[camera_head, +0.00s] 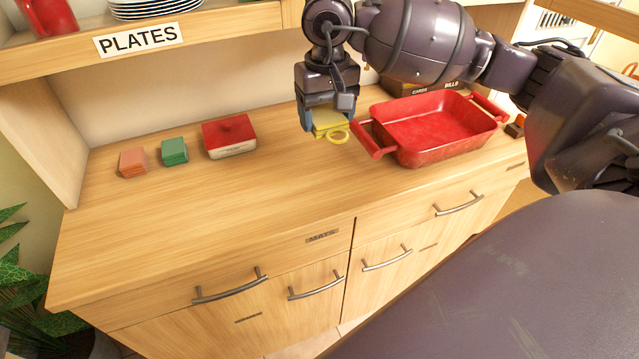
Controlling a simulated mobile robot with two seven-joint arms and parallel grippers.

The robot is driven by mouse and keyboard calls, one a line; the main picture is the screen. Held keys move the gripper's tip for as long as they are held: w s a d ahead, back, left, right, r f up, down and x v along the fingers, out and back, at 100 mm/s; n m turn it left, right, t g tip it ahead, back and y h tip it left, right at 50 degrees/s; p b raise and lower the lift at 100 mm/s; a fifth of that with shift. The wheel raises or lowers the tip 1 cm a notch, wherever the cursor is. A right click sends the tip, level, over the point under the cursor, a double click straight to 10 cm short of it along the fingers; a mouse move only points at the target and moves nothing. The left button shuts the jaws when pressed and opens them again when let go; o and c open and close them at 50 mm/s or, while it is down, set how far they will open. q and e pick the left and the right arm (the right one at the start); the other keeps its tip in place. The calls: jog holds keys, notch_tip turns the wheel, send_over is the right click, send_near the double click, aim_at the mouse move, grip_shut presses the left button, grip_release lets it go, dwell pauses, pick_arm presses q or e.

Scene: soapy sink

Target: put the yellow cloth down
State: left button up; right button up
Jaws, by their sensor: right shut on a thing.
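The yellow cloth (328,122) is a small folded piece with a yellow loop hanging at its lower edge. My right gripper (326,116) is shut on it, pointing down over the wooden counter, just left of the red baking dish. I cannot tell whether the cloth touches the counter. My right arm comes in from the right and passes above the dish. My left gripper is not in view.
The red baking dish (433,150) with side handles stands right of the cloth. An orange block (132,163), a green block (174,152) and a red-lidded box (229,137) stand at the left. The middle and front of the wooden counter (220,220) are clear. A shelf labelled PLATES (138,38) overhangs the back.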

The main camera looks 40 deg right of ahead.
aim_at(325, 191)
notch_tip(325, 191, down, 17)
jog(key=shift+f+b, duration=0.1)
jog(key=shift+b, duration=0.2)
dwell(0.3)
jog(key=shift+f, duration=0.1)
jog(key=o, duration=1)
notch_tip(325, 191, up, 12)
jog(key=shift+r, duration=0.2)
dwell(0.3)
